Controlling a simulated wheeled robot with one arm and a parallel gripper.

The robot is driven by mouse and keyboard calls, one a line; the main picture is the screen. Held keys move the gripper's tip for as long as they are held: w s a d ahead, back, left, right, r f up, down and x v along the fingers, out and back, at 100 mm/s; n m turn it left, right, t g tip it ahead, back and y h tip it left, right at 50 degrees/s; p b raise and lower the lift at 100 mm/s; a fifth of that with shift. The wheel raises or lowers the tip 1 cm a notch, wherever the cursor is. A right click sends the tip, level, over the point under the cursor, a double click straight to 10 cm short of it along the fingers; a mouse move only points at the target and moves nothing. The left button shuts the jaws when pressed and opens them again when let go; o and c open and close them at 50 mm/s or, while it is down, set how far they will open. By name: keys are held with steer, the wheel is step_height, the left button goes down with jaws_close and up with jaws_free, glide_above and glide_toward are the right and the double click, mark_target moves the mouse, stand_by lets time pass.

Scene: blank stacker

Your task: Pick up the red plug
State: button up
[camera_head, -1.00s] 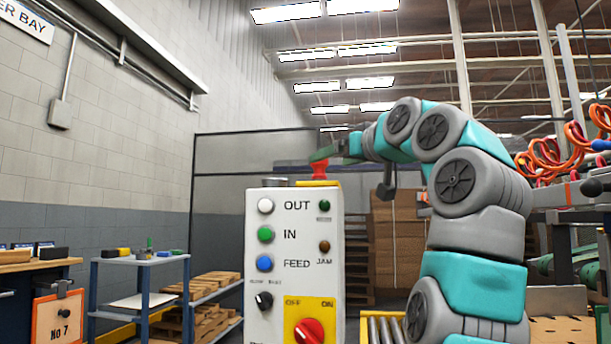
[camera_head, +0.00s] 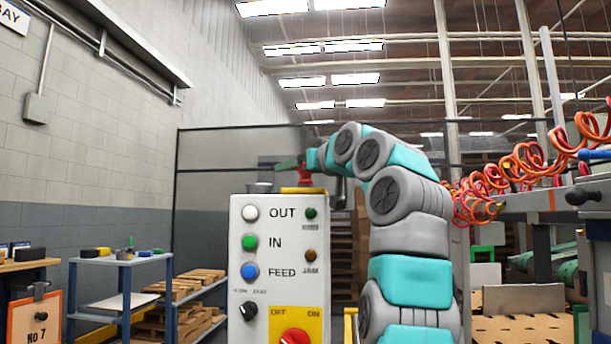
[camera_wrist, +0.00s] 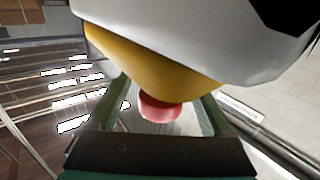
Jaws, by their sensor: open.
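The red plug (camera_head: 304,174) stands on the yellow plate (camera_head: 303,190) on top of the white control box (camera_head: 235,235). In the wrist view, the plug's rounded red end (camera_wrist: 160,108) shows between the two green fingers, below the yellow plate (camera_wrist: 150,62) in the picture. My gripper (camera_head: 288,163) is at the plug's height or slightly above, partly overlapping it in the head view. In the wrist view, my gripper (camera_wrist: 165,90) is open, with a finger on each side of the plug and gaps visible. Contact cannot be told.
A grey cylinder (camera_head: 259,188) sits on the box top, left of the plug. The box front has buttons and a red rotary switch (camera_head: 294,337). A blue shelf cart (camera_head: 120,262) stands at the left. Orange coiled hoses (camera_head: 520,160) hang at the right.

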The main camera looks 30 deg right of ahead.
steer(key=shift+c, duration=0.3)
jaws_close()
steer(key=shift+r, duration=0.2)
stand_by(0.4)
